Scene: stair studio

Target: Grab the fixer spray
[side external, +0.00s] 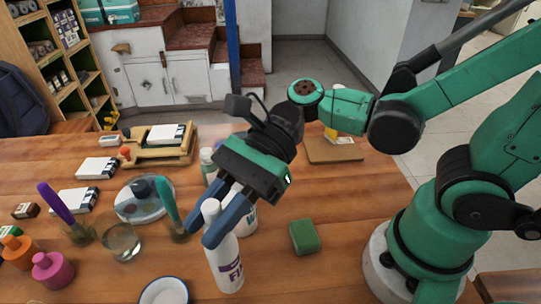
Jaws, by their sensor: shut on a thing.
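The fixer spray is a white bottle (225,262) with dark purple lettering that reads "FIX". It stands upright, or nearly so, near the front middle of the table in the side external view. My gripper (211,222) reaches down from the upper right, and its blue fingers are shut around the upper part of the bottle. One finger covers part of the bottle's near side. I cannot tell whether the bottle's base touches the table.
A white container (248,218) stands close behind the bottle. A green sponge block (304,237) lies to the right, a white dish (164,292) to the front left. A glass (121,241), brush jars and paint bottles (53,270) crowd the left. Table at right front is clear.

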